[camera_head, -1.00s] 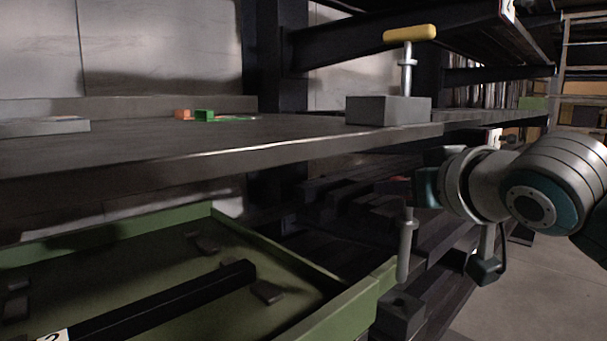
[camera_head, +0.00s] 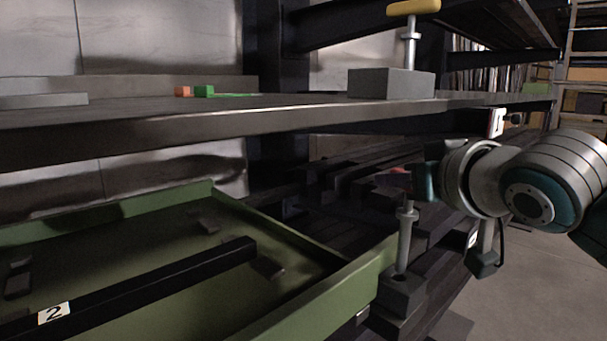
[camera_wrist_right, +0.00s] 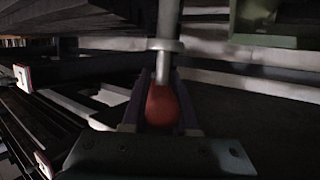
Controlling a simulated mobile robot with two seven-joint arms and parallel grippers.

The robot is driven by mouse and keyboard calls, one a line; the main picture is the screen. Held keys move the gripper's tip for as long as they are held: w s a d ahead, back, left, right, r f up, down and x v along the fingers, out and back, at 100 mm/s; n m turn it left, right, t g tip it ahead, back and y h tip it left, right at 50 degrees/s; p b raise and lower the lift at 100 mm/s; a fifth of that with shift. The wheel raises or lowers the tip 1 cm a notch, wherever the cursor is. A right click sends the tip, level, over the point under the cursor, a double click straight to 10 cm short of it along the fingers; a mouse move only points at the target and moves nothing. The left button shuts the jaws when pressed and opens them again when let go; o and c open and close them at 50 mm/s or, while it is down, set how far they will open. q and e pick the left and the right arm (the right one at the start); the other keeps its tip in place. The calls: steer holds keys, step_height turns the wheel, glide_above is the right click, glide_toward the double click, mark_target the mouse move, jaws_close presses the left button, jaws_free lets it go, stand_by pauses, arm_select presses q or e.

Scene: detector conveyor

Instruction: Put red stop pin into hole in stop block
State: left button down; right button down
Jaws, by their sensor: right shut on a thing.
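The red stop pin (camera_head: 404,240) hangs upright, with a grey shaft, a collar and a red handle. My right gripper (camera_head: 401,181) is shut on the red handle, which also shows between the fingers in the right wrist view (camera_wrist_right: 162,105). The dark stop block (camera_head: 402,297) stands below, at the corner of the green tray, with a round hole in its top. The pin's lower tip is at or just above the hole; I cannot tell whether it has entered. The wrist view does not show the block. My left gripper is not in view.
A grey shelf (camera_head: 200,122) runs above the green tray (camera_head: 330,310). On the shelf stands a grey block (camera_head: 391,84) with a yellow-handled pin (camera_head: 412,45). A black bar (camera_head: 150,288) labelled 2 crosses the tray. Dark rails lie behind the pin.

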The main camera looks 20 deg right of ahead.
mark_target(407, 211)
steer(key=shift+f+b, duration=0.4)
steer(key=shift+f, duration=0.4)
steer(key=shift+f+b, duration=0.85)
steer(key=shift+f, duration=0.6)
steer(key=c, duration=0.6)
jaws_free()
steer(key=p+v, duration=0.4)
steer(key=v, duration=0.5)
steer(key=shift+s+p, duration=0.1)
steer(key=shift+p, duration=0.25)
steer(key=shift+s+r, duration=0.1)
steer(key=shift+s, duration=0.25)
steer(key=shift+r, duration=0.1)
